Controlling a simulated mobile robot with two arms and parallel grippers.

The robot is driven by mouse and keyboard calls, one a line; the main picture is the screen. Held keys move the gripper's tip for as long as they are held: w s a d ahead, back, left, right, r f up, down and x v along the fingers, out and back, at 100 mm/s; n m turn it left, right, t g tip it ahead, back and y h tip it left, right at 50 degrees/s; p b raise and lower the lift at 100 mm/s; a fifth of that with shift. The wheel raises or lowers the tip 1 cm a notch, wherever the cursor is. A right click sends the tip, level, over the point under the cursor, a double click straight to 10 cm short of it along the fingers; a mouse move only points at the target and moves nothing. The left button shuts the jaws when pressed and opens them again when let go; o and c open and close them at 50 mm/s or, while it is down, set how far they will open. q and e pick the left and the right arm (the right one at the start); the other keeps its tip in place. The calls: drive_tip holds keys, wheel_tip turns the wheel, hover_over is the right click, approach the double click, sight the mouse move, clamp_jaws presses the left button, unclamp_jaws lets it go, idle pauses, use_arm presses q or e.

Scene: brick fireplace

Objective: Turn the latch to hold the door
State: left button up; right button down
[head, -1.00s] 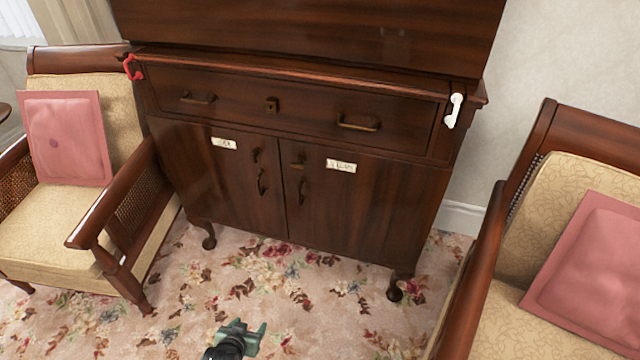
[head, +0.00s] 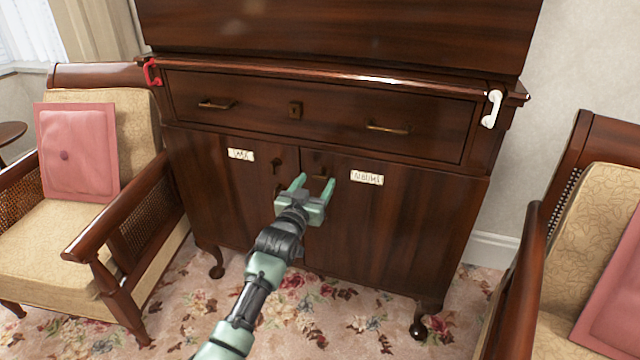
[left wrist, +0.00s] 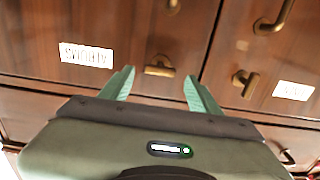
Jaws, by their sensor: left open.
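The dark wooden cabinet has a left door (head: 215,190) and a right door (head: 405,225). Each has a small brass latch near its upper inner edge. The left door's latch (head: 277,164) stands roughly upright. The right door's latch (head: 320,177) is partly hidden by my gripper; in the left wrist view, which is upside down, its bar (left wrist: 158,71) lies across. My left gripper (head: 313,184) is open and empty in front of the doors. In the left wrist view the right latch shows between the fingertips, apart from them. The arm hides most of the door handles. My right gripper is not in view.
White labels (head: 367,177) mark the doors. A drawer (head: 340,110) with brass handles is above. A red hook (head: 151,72) and a white hook (head: 492,108) sit at the cabinet's corners. Armchairs with pink cushions stand at left (head: 105,225) and right (head: 530,290). Flowered carpet lies in front.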

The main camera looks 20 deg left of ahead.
sight(322, 175)
use_arm(q)
drive_tip(key=shift+w, duration=1.3)
clamp_jaws()
